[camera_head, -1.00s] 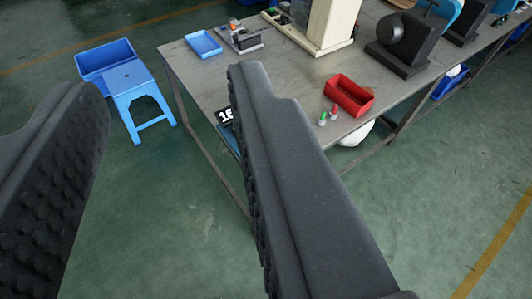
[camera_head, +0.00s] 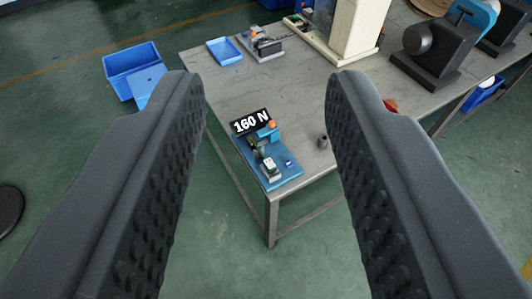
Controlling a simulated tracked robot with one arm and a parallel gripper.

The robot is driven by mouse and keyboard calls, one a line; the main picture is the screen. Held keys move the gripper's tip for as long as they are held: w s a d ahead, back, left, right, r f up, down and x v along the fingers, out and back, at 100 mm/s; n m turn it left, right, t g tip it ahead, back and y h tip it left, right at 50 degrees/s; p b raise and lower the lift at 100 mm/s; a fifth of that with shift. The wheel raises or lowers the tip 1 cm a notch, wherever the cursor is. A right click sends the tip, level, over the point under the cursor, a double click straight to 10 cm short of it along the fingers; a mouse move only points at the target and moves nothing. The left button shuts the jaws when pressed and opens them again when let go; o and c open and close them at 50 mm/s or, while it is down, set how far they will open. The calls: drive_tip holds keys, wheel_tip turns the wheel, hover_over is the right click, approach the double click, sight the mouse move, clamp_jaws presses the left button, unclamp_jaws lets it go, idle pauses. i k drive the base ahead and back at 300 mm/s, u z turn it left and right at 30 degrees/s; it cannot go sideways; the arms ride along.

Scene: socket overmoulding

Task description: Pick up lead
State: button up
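My gripper (camera_head: 265,85) is open and empty, its two dark ribbed fingers wide apart on either side of the view. Between and beyond them, on the near corner of a grey metal table, a blue fixture (camera_head: 283,179) holds a small white and dark piece (camera_head: 269,167). An orange-topped blue block stands at its back. I cannot make out a lead for certain. The fingers touch nothing that I can see.
The grey table (camera_head: 225,88) runs away to the right. On it are a blue tray (camera_head: 224,51), a small device (camera_head: 262,44), a tall cream post (camera_head: 354,32), a dark machine (camera_head: 433,65) and a small grey cylinder (camera_head: 322,142). A blue bin (camera_head: 131,58) stands on the floor at left.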

sight(268, 163)
drive_tip(key=z, duration=0.1)
drive_tip(key=i, duration=0.4)
drive_tip(key=u, duration=1.5)
drive_tip(key=k, duration=1.1)
drive_tip(key=z, duration=1.05)
drive_tip(key=i, duration=1)
drive_tip(key=u, duration=0.05)
